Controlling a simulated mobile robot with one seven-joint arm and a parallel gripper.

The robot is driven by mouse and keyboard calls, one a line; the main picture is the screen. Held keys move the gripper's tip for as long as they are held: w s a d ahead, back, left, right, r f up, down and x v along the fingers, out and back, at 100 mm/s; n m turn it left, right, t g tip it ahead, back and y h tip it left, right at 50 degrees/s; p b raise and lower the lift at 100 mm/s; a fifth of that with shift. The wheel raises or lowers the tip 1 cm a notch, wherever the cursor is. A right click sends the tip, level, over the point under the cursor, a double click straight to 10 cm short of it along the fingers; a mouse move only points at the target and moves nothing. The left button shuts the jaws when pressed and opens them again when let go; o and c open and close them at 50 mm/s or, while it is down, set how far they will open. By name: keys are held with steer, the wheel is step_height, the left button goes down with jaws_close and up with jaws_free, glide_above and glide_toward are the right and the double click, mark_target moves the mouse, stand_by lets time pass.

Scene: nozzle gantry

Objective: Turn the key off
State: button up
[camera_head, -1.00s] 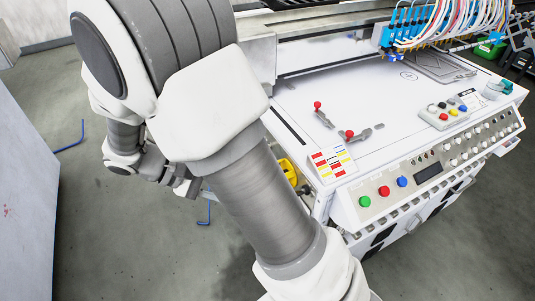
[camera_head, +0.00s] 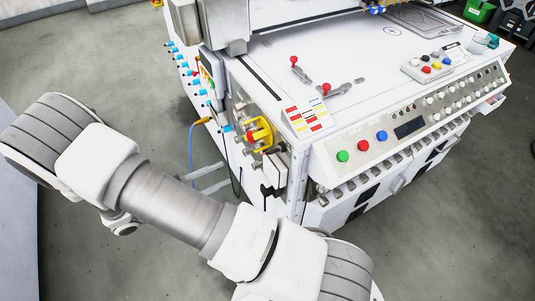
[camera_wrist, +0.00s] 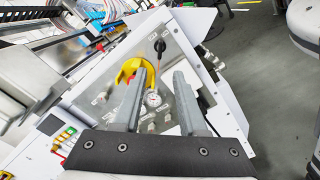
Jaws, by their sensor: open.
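The side panel (camera_wrist: 166,62) of the white machine fills the middle of the wrist view. A yellow guard (camera_wrist: 130,70) on it shows beyond my left finger; in the head view this guard (camera_head: 262,132) surrounds a red part (camera_head: 250,136). A small dark part (camera_wrist: 159,45) sits higher on the panel, with an orange line near it. I cannot tell for sure which part is the key. My gripper (camera_wrist: 160,76) is open and empty, its two grey fingers pointing at the panel with a gap between them. The gripper cannot be made out in the head view.
A round gauge (camera_wrist: 152,100) and small fittings sit on the panel between the fingers. The machine's white top (camera_head: 330,60) carries red-knobbed levers (camera_head: 326,88); its front has green, red and blue buttons (camera_head: 362,145). A blue hose (camera_head: 192,145) hangs beside the panel. Grey floor is free at left.

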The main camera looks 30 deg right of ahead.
mark_target(268, 153)
steer(key=d, duration=0.4)
steer(key=d+b, duration=0.1)
steer(key=d, duration=0.9)
steer(key=shift+w, duration=0.25)
jaws_close()
